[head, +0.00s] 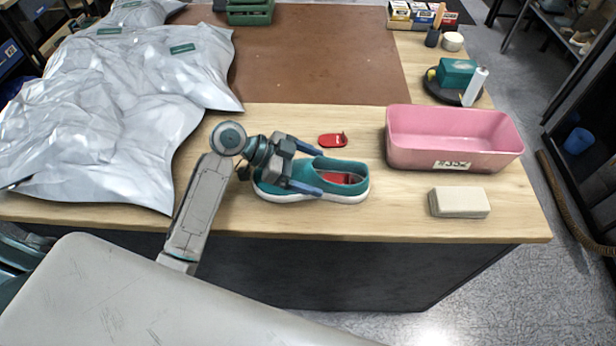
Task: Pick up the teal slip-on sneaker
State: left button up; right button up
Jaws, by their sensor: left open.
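The teal slip-on sneaker (335,165) with a white sole and red inside sits upright on the wooden table, near the front edge. My left gripper (318,172) is over the sneaker, its two fingers apart and pointing right. One finger lies along the far side and the other along the near side of the shoe's upper in the picture. I cannot tell whether the fingers touch the shoe. The arm hides part of the left end of the shoe. My right gripper is not in view.
A pink bin (455,157) stands to the right, with a beige block (459,202) in front of it. A small red item (332,140) lies behind the sneaker. Crumpled silver bags (100,130) cover the left. A round dark tray (440,91) holds a teal box and white bottle.

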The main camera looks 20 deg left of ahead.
pick_arm(q)
jog(key=c, duration=1.3)
jog(key=shift+o, duration=0.2)
jog(key=shift+r, duration=0.1)
